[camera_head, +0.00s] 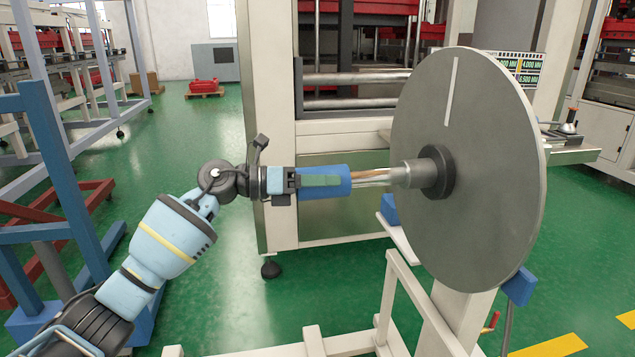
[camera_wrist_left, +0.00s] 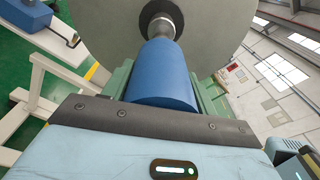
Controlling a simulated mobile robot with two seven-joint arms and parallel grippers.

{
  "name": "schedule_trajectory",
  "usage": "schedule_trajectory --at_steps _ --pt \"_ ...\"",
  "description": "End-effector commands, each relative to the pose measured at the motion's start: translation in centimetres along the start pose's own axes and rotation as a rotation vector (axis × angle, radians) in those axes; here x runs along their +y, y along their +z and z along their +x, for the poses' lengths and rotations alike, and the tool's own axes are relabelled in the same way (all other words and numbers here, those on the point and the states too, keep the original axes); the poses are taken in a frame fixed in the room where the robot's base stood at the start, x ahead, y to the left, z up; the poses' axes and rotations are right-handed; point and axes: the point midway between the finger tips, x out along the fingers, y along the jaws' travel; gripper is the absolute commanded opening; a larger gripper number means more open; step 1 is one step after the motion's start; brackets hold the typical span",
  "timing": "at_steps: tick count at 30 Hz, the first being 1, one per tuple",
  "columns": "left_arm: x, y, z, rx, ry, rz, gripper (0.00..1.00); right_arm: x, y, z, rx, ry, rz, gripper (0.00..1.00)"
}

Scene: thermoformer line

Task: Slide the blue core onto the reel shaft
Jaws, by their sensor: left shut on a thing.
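The blue core (camera_head: 338,172) is a smooth tube lying level in my left gripper (camera_head: 320,181). The green fingers are shut on its sides; the wrist view shows the core (camera_wrist_left: 162,82) between them. The reel shaft (camera_head: 375,177) is a thin metallic rod coming out of a grey hub in the middle of a large grey disc (camera_head: 490,150). The core is roughly in line with the shaft, and its right end meets the rod with no visible gap. I cannot tell how far the rod reaches inside. Bare shaft shows between core and hub. My right gripper is not in view.
A white frame (camera_head: 390,300) carries the reel below the disc. A cream machine post (camera_head: 275,110) stands behind my gripper. A blue and red rack (camera_head: 65,200) stands at left, near my left arm. Green floor is open between the rack and the machine.

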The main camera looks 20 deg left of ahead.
Motion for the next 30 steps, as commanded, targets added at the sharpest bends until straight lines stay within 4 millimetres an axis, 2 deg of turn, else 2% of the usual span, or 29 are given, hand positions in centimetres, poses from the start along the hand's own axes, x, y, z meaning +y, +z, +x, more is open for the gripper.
schedule_trajectory --at_steps 30 --pt "-0.1 0.2 2.2 -0.001 -0.001 0.001 0.21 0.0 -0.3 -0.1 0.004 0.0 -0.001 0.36"
